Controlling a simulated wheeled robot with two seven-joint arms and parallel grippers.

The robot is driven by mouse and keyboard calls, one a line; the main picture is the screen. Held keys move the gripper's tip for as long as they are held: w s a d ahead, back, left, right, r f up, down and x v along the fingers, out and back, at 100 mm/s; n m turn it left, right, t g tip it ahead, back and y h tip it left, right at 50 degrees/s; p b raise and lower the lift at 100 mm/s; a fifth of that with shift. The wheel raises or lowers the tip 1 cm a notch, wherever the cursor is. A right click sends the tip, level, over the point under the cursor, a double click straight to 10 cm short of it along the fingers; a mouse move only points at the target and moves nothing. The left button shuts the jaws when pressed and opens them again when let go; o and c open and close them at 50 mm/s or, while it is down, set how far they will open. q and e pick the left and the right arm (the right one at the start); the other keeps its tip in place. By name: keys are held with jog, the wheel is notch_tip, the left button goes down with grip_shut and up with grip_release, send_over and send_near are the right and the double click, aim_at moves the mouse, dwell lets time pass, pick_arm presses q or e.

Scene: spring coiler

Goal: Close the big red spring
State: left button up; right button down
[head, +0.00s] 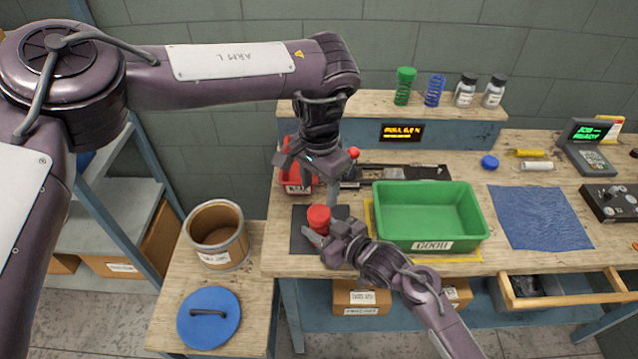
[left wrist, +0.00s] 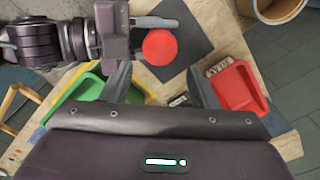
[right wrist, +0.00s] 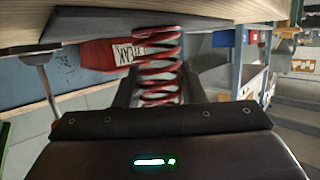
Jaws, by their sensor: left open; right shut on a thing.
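The big red spring (right wrist: 160,62) stands upright in the right wrist view, its coils showing between the fingers. A solid red round top (left wrist: 160,48) covers its upper end in the left wrist view; in the head view this red top (head: 319,214) shows above a dark mat (head: 300,241). My right gripper (head: 326,240) is shut on the spring from the side, near the mat. My left gripper (head: 330,190) is open and empty, pointing down over the mat area. In the left wrist view the red top lies just beyond its fingertips, apart from them.
A green bin (head: 430,212) stands right of the mat, close to my right arm. A red bin (head: 290,180) stands behind left. A blue cloth (head: 540,217) and a control box (head: 612,202) lie further right. A green spring (head: 403,88) and blue spring (head: 434,92) stand on the shelf.

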aim_at(319, 212)
dwell(0.3)
pick_arm(q)
jog(key=shift+f, duration=4)
jog(key=shift+c, duration=0.2)
